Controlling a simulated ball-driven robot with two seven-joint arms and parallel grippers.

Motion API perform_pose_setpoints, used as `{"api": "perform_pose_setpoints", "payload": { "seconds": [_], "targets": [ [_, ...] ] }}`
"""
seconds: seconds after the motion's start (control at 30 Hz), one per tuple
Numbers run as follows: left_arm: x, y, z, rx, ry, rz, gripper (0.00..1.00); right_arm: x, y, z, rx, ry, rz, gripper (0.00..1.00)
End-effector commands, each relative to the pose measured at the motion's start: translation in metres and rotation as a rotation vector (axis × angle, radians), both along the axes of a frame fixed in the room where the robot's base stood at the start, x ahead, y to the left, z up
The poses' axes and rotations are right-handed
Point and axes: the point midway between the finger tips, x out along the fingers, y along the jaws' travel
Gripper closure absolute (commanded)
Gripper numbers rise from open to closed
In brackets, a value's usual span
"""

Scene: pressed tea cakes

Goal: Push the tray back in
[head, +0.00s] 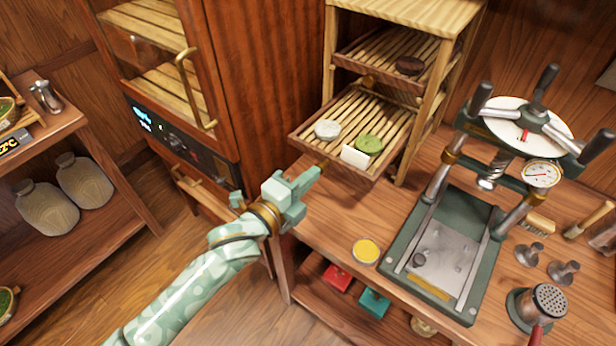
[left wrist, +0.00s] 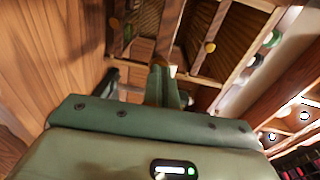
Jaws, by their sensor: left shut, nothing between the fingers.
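A slatted wooden tray (head: 301,138) sticks out of the front of a wooden rack (head: 433,118). On it lie a pale round cake (head: 327,130) and a green round cake (head: 369,144), with a blank white card (head: 355,157) at its front edge. My left gripper (head: 322,166) is shut and empty. Its tip is close to the tray's front edge in the head view; I cannot tell whether it touches. In the left wrist view the shut fingers (left wrist: 164,86) point toward wooden frames. My right gripper is not in view.
A green press (head: 450,255) stands to the right on the table. A yellow-topped tin (head: 366,251) lies near the table's front edge. A cabinet with a brass handle (head: 186,88) stands to the left.

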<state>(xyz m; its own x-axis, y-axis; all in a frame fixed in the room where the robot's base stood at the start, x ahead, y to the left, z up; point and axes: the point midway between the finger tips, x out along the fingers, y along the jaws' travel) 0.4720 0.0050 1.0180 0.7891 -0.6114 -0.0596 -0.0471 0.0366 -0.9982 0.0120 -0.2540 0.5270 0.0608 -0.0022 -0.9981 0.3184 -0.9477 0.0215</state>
Motion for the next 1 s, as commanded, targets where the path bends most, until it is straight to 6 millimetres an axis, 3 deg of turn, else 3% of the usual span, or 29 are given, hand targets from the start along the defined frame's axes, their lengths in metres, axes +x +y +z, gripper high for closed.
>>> {"api": "perform_pose_setpoints", "payload": {
  "seconds": [0.27, 0.8, 1.0],
  "targets": [
    [0.011, -0.008, 0.000, -0.001, -0.001, -0.001, 1.00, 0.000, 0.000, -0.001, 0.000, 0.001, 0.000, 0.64],
    [0.102, -0.074, -0.003, 0.001, -0.001, -0.001, 1.00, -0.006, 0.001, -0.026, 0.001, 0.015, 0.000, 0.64],
    [0.127, -0.092, -0.003, 0.001, 0.001, 0.000, 1.00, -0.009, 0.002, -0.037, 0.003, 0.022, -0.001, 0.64]
  ]
}}
